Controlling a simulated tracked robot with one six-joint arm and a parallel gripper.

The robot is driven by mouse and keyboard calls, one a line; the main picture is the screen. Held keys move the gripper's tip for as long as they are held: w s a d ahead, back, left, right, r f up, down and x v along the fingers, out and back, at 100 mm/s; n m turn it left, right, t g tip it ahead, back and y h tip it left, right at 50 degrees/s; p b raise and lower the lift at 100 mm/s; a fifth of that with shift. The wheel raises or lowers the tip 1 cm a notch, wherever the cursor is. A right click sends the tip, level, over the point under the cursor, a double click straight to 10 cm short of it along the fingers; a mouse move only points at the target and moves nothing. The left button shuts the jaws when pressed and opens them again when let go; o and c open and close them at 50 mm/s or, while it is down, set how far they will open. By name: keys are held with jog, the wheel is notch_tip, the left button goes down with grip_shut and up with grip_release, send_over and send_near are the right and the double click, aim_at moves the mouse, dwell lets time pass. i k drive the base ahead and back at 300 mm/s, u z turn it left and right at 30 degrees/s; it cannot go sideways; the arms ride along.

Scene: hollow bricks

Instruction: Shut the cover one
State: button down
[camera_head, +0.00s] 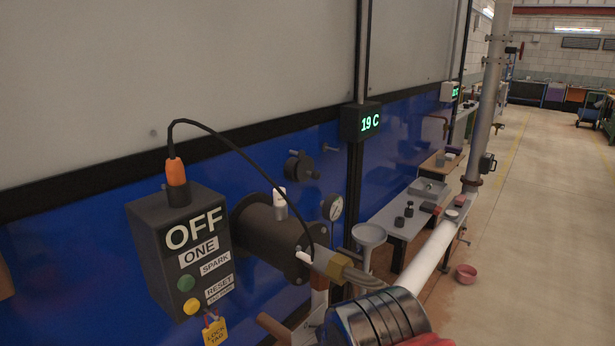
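A dark control box (180,250) at the left reads OFF, ONE, SPARK and RESET. It has a green button (186,283) and a yellow button (190,306). Beside it, a dark flanged cylinder (268,232) sticks out of the blue wall. Above and right of the cylinder, a small dark round fitting (301,166) sits on the wall; it may be the cover, but no label shows on it. I cannot tell whether it is open or shut. I cannot make out my gripper in this view.
A white pipe (432,255) runs toward the back right. Benches (398,219) line the wall. The floor (540,240) at the right is mostly clear, with a red bowl (466,273).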

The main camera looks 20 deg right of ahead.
aim_at(305, 167)
jog(key=u, duration=1.2)
jog(key=k, duration=0.9)
jog(key=z, duration=0.8)
jog(key=i, duration=0.5)
jog(key=z, duration=0.05)
